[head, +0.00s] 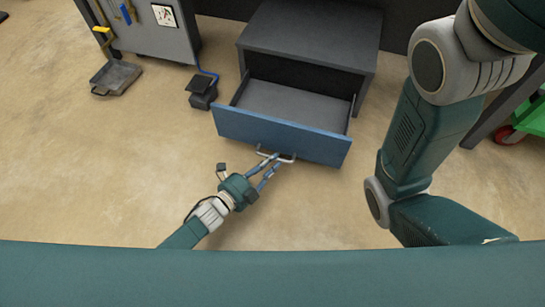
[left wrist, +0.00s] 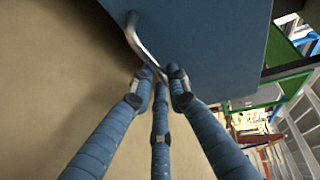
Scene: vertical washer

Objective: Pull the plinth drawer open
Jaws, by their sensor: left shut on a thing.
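The plinth drawer (head: 282,135) has a blue front and a grey inside, and it stands pulled out of the dark grey plinth (head: 310,42). A metal bar handle (head: 287,158) is on its front. My left gripper (head: 272,160) is at the handle, with its fingers shut on it. In the left wrist view the handle (left wrist: 137,42) runs down to between my left fingertips (left wrist: 163,80), against the blue drawer front (left wrist: 215,50). The drawer's inside looks empty. My right arm shows at the right of the head view, but its gripper is out of view.
A grey tool panel (head: 162,30) stands at the upper left, with a dustpan-like grey tray (head: 116,77) and a black pedal-like box (head: 202,92) on the floor. A green thing with a red wheel (head: 507,135) is at the right. The floor before the drawer is clear.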

